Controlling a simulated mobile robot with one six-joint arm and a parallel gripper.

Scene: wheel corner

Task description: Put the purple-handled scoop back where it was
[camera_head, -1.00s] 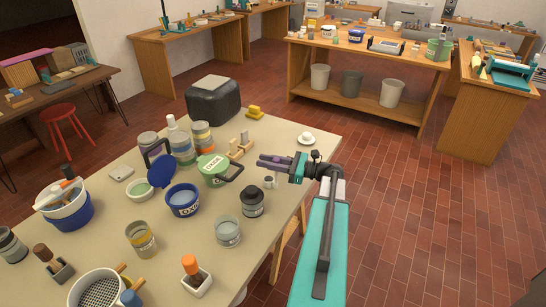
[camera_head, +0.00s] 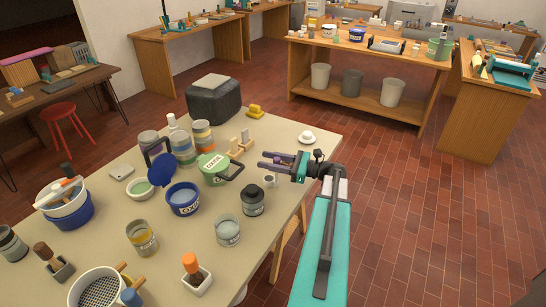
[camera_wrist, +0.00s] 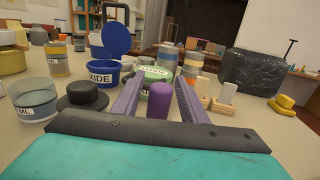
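The purple handle of the scoop (camera_wrist: 159,102) stands upright between my two fingers in the wrist view, with a gap on each side. Its lower part and bowl are hidden. My gripper (camera_head: 268,160) is open around the handle, over the right edge of the table; its fingers (camera_wrist: 160,95) also show in the wrist view. A small pale holder (camera_head: 269,181) is just below the fingers in the head view. I cannot tell how the scoop sits in it.
A black-lidded jar (camera_head: 252,200), a green-lidded tub (camera_head: 213,167) and a blue oxide tub (camera_head: 183,200) stand left of my gripper. Wooden blocks (camera_head: 241,145) and a white cup on a saucer (camera_head: 307,138) are behind it. Open floor lies to the right.

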